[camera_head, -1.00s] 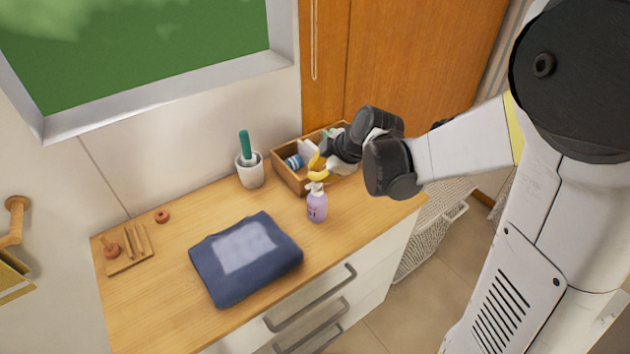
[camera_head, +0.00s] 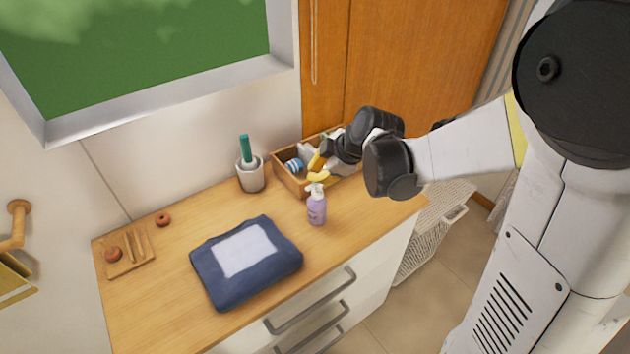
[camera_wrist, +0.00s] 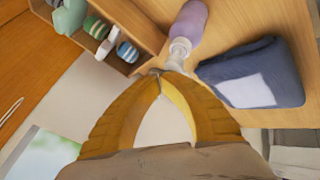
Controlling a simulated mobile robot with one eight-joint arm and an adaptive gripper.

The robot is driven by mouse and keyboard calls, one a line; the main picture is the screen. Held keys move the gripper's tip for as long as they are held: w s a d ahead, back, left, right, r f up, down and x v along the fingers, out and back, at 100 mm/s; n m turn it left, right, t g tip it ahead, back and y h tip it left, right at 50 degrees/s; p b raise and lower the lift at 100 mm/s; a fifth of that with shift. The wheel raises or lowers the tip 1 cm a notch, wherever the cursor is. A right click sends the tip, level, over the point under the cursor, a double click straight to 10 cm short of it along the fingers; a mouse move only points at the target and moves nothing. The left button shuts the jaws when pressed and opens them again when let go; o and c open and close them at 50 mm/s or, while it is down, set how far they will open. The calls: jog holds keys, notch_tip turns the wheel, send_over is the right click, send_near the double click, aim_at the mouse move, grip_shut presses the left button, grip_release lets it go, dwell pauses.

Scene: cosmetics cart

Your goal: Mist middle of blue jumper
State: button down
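The folded blue jumper (camera_head: 215,277) lies flat on the wooden top, with a pale rectangular patch (camera_head: 244,250) in its middle. It also shows at the right of the wrist view (camera_wrist: 285,62). A lilac spray bottle (camera_head: 317,210) with a whitish pump head stands upright to the right of the jumper; it shows in the wrist view (camera_wrist: 189,22) too. My gripper (camera_head: 312,174) is just above the bottle's head. In the wrist view the yellow fingertips (camera_wrist: 159,73) meet beside the nozzle, with nothing visible held between them.
A wooden box (camera_head: 290,182) with small items stands behind the bottle, close to my gripper. A white cup (camera_head: 250,176) with a green-handled item is left of it. A small wooden tray (camera_head: 128,262) lies at far left.

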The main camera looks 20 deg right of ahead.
notch_tip(320, 180, up, 6)
jog(key=p, duration=0.4)
jog(key=shift+r+p, duration=0.1)
jog(key=shift+p, duration=0.3)
dwell(0.6)
jog(key=s+m+h+b, duration=0.3)
jog(key=s+m+b, duration=0.3)
jog(key=s+m, duration=0.8)
jog(key=s, duration=0.7)
jog(key=shift+r+m+t, duration=0.2)
jog(key=shift+m+t, duration=0.1)
jog(key=shift+d, duration=0.1)
dwell(0.3)
